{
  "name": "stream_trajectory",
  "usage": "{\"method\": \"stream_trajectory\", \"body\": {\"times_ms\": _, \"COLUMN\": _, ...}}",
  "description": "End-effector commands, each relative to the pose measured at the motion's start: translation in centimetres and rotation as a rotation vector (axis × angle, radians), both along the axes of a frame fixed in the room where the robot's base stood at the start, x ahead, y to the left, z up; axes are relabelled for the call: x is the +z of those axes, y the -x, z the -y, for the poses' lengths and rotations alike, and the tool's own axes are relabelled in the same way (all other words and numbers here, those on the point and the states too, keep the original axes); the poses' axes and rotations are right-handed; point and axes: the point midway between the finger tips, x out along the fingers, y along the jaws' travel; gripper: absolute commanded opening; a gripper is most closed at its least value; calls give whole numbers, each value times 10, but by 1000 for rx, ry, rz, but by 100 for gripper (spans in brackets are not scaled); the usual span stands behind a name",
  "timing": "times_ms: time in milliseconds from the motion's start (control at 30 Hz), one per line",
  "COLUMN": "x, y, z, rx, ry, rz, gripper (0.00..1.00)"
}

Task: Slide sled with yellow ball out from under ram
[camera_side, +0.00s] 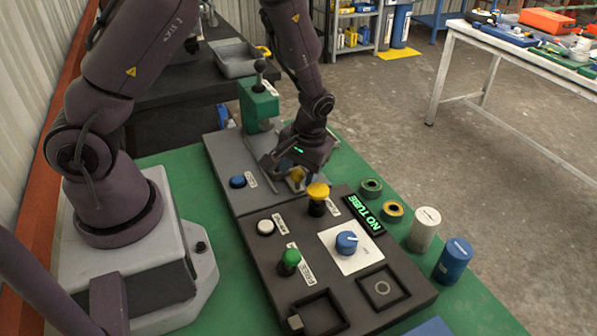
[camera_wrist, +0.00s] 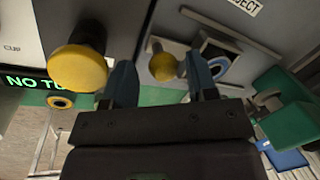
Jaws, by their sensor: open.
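The sled's yellow ball (camera_wrist: 163,67) lies between my two fingers in the wrist view; I cannot tell whether either finger touches it. My gripper (camera_wrist: 161,82) is open around the ball. In the side view my gripper (camera_side: 284,174) is low over the panel, in front of the green press (camera_side: 258,104), and hides most of the sled. The ram's lower end is hidden there. The green press body also shows in the wrist view (camera_wrist: 288,122).
A yellow mushroom button (camera_side: 317,191) stands close to my gripper, larger in the wrist view (camera_wrist: 78,68). The panel also has a blue button (camera_side: 237,182), a white button (camera_side: 266,227), a green button (camera_side: 290,257), a blue knob (camera_side: 347,242) and a "NO TUBE" display (camera_side: 365,214).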

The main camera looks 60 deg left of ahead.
Motion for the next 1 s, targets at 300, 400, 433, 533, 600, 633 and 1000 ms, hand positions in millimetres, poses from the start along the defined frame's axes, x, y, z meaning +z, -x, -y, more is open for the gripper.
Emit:
{"method": "stream_trajectory", "body": {"times_ms": 300, "x": 49, "y": -7, "z": 11, "rx": -6, "ry": 4, "rz": 8, "gripper": 58}}
{"method": "stream_trajectory", "body": {"times_ms": 400, "x": 60, "y": -8, "z": 12, "rx": -4, "ry": 4, "rz": 5, "gripper": 58}}
{"method": "stream_trajectory", "body": {"times_ms": 433, "x": 63, "y": -8, "z": 12, "rx": -3, "ry": 3, "rz": 4, "gripper": 58}}
{"method": "stream_trajectory", "body": {"times_ms": 533, "x": 68, "y": -8, "z": 13, "rx": -3, "ry": 3, "rz": 1, "gripper": 58}}
{"method": "stream_trajectory", "body": {"times_ms": 600, "x": 70, "y": -7, "z": 13, "rx": -3, "ry": 3, "rz": 0, "gripper": 58}}
{"method": "stream_trajectory", "body": {"times_ms": 633, "x": 70, "y": -7, "z": 13, "rx": -3, "ry": 2, "rz": -1, "gripper": 58}}
{"method": "stream_trajectory", "body": {"times_ms": 1000, "x": 70, "y": -5, "z": 12, "rx": -47, "ry": 8, "rz": -21, "gripper": 58}}
